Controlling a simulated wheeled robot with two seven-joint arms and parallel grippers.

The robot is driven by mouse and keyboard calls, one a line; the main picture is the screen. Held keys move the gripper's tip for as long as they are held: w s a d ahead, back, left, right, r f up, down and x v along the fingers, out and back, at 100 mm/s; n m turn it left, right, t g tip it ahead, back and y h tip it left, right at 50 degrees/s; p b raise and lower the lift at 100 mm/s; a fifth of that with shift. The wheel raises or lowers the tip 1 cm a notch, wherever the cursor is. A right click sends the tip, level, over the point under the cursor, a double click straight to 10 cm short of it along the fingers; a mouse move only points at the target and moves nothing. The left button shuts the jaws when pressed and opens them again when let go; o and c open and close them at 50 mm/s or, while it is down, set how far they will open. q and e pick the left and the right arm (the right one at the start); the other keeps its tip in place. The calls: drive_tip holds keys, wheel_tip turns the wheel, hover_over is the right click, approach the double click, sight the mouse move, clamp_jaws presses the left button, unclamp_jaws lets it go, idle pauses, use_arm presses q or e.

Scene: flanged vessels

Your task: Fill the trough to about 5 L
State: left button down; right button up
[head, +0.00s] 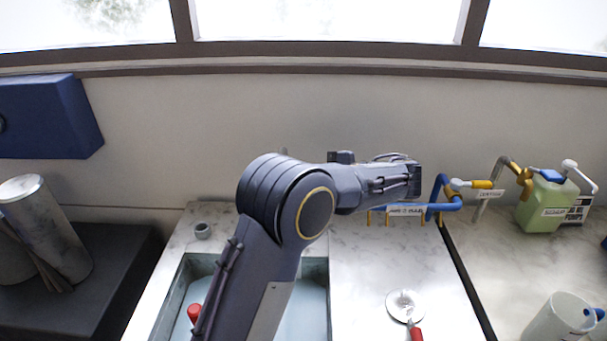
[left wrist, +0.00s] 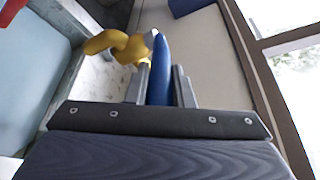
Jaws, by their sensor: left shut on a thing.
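The trough (head: 168,305) is a pale blue basin sunk in the marble counter, largely behind my left arm. Its pale blue inside (left wrist: 30,85) also shows at the left of the left wrist view. I cannot tell its water level. My left gripper (left wrist: 161,72) is shut on a blue lever (left wrist: 160,85) beside a yellow tap body (left wrist: 122,46) near the trough's edge. In the head view my left arm hides this tap and lever. A red plug-like piece (head: 194,312) shows inside the trough. My right gripper is not in view.
A drain strainer with a red handle (head: 404,306) lies right of the trough. Blue pipework (head: 440,193) with a yellow-handled valve (head: 483,184) stands behind. A green jug (head: 546,204) and clear pitcher (head: 560,320) stand right. Metal cylinders (head: 45,225) stand left.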

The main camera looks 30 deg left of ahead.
use_arm(q)
drive_tip(key=c, duration=1.5)
unclamp_jaws()
drive_tip(key=shift+c, duration=0.2)
drive_tip(key=b+v, duration=0.1)
drive_tip(key=v, duration=0.7)
drive_tip(key=shift+f, duration=0.1)
